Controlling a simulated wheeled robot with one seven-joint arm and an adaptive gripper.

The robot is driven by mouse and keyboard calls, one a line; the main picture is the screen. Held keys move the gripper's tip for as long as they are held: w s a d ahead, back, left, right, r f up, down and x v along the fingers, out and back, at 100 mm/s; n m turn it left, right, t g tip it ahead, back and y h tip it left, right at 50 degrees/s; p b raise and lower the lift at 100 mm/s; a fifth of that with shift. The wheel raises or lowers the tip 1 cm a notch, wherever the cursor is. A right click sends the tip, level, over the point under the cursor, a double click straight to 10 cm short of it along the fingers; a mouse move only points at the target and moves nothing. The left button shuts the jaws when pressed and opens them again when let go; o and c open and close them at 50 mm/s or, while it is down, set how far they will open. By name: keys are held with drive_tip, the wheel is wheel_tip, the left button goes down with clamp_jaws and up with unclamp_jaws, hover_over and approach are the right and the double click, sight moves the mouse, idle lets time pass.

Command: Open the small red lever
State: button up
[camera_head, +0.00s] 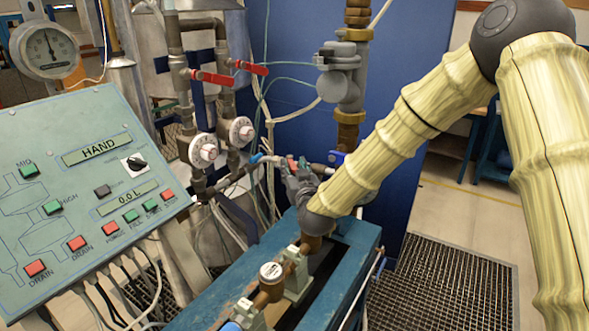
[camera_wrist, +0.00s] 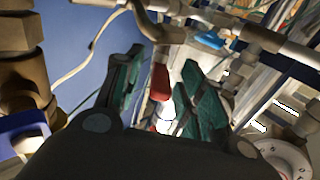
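The small red lever (camera_head: 291,163) shows in the head view on the thin pipe, just beyond my gripper (camera_head: 297,182), which partly hides it. In the wrist view a red lever (camera_wrist: 160,82) hangs below a pipe fitting, between the two green-padded fingers of my gripper (camera_wrist: 163,75). The fingers stand apart, with gaps visible on both sides of the lever. I cannot tell whether either finger touches it.
Two longer red levers (camera_head: 210,77) (camera_head: 250,68) sit on the upper pipes, above white dials (camera_head: 203,150). A light-blue handle (camera_head: 256,158) and a dark-blue handle (camera_head: 337,157) flank the small lever. A control panel (camera_head: 85,185) stands left; the bench (camera_head: 345,262) lies below.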

drive_tip(key=s+d, duration=0.2)
drive_tip(key=s, duration=0.9)
drive_tip(key=shift+s, duration=0.2)
